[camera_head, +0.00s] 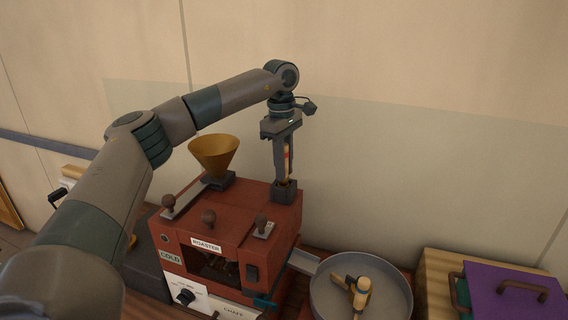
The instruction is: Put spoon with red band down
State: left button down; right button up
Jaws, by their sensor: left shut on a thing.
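My left gripper (283,160) points straight down over the back right corner of the red roaster (230,217). It is shut on the spoon with the red band (288,157), which stands upright between the fingers. Only a narrow strip of the spoon shows, pale with a red part. Its lower end is at a dark square holder (285,194) on the roaster's corner. I cannot tell whether it rests inside the holder. My right gripper is not in view.
A brass funnel (215,155) stands on the roaster's left top, near several knobbed levers. A round grey pan (335,290) at the lower right holds a tan-handled tool (359,292). The wall is close behind.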

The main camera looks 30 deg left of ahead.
pick_arm(q)
jog(key=shift+d+f, duration=0.1)
jog(key=c, duration=1.5)
grip_release()
jog(key=shift+c, duration=0.2)
jog(key=shift+r, duration=0.45)
jog(key=r, duration=0.3)
jog(key=r+b, duration=0.1)
jog(key=r, duration=0.3)
jog(key=r+b, duration=0.1)
jog(key=r, duration=0.2)
jog(key=shift+a+r, duration=0.15)
jog(key=shift+a, duration=0.1)
jog(key=shift+r+b, duration=0.3)
jog(key=shift+r, duration=0.2)
